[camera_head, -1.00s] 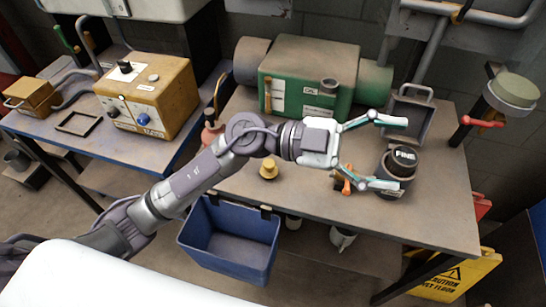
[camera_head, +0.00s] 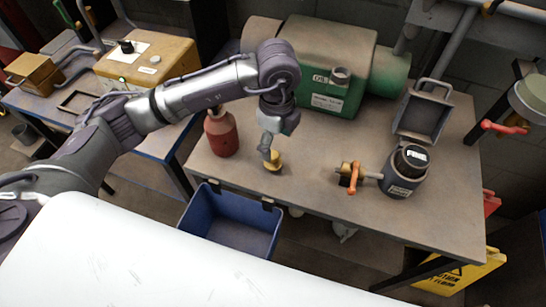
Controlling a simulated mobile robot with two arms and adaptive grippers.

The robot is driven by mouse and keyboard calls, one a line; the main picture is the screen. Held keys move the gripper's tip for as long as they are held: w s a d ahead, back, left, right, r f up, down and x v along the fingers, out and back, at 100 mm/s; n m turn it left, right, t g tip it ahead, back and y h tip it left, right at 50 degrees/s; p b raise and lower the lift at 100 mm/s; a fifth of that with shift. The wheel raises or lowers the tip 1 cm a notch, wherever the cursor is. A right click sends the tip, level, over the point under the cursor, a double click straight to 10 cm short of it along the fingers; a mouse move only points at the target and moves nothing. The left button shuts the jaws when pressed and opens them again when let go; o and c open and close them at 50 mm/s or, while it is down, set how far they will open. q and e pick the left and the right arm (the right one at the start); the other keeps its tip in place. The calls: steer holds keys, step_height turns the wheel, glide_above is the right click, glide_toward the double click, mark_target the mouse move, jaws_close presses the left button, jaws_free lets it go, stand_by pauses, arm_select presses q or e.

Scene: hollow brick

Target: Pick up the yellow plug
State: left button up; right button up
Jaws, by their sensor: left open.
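The small yellow plug (camera_head: 273,166) stands on the table (camera_head: 310,160), left of its middle and near the front edge. My left gripper (camera_head: 268,150) points down at the plug from above, with its fingers around or right beside the plug's top; I cannot tell whether they touch it. The gripper is open, seen nearly edge-on, and its far finger is hidden. My right gripper is not in view.
A red bottle (camera_head: 221,134) stands close left of the gripper. A green machine (camera_head: 320,70) is behind. An orange-handled valve (camera_head: 352,175), a dark FINE jar (camera_head: 404,170) and a metal tray (camera_head: 422,115) are at right. A blue bin (camera_head: 232,222) hangs below the front edge.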

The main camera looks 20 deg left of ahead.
mark_target(274, 155)
arm_select(q)
steer(key=shift+f, duration=0.85)
steer(key=f, duration=0.1)
steer(key=f+p, duration=0.1)
steer(key=f, duration=0.3)
steer(key=shift+s+a, duration=0.1)
steer(key=shift+a, duration=0.15)
steer(key=shift+f, duration=0.2)
steer(key=c, duration=1.2)
steer(key=shift+o, duration=0.2)
steer(key=shift+r, duration=0.1)
